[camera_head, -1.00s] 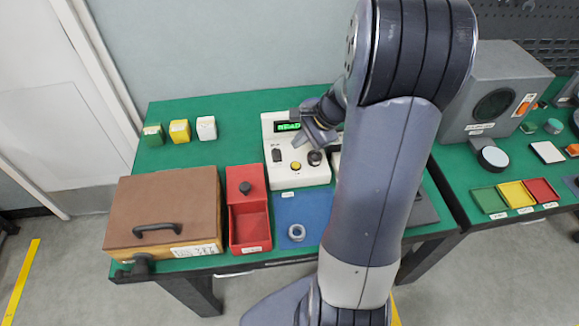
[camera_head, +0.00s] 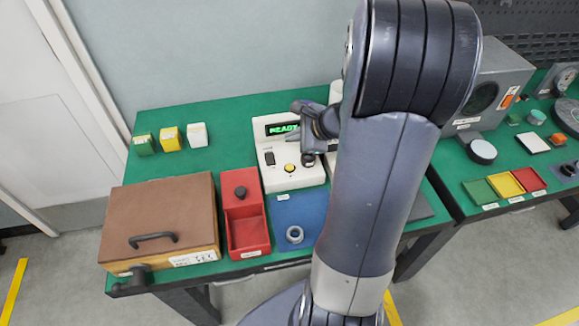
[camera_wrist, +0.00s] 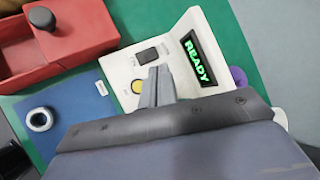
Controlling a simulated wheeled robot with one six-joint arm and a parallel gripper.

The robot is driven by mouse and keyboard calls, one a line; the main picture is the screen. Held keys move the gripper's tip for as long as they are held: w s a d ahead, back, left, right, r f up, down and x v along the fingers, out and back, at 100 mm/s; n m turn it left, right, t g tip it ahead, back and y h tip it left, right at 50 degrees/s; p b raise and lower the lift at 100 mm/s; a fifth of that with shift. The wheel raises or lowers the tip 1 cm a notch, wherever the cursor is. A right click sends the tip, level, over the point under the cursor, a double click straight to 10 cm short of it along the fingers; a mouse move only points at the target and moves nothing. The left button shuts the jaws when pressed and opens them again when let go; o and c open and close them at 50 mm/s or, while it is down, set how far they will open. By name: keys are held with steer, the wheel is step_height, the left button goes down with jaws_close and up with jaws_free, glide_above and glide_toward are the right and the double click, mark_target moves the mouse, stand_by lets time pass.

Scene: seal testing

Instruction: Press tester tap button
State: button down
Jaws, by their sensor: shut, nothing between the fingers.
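The white tester (camera_head: 294,181) stands on the green table with a lit green READY display (camera_head: 283,129), a yellow button (camera_head: 290,168), a black switch (camera_head: 269,158) and a black knob (camera_head: 308,159). In the wrist view the tester (camera_wrist: 120,68) shows its READY display (camera_wrist: 197,58), black switch (camera_wrist: 147,56) and yellow button (camera_wrist: 137,87). My gripper (camera_wrist: 158,72) is shut and empty over the tester, its tips beside the yellow button and the switch. I cannot tell its height above the panel. The black knob is hidden in the wrist view.
Left of the tester are a red tray (camera_head: 247,235) with a black knob and a brown-lidded box (camera_head: 158,215). In front, a blue mat (camera_head: 313,208) holds a grey ring (camera_head: 295,234). Green, yellow and white blocks stand at the back left.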

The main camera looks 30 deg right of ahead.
steer(key=shift+f+b, duration=3.6)
steer(key=shift+f, duration=0.75)
steer(key=shift+f, duration=0.15)
steer(key=shift+f+b, duration=0.3)
steer(key=shift+b, duration=0.2)
steer(key=shift+f+b, duration=0.3)
steer(key=shift+b, duration=0.05)
steer(key=shift+r+p, duration=0.6)
steer(key=shift+r, duration=0.2)
step_height(320, 180, up, 5)
steer(key=p, duration=0.4)
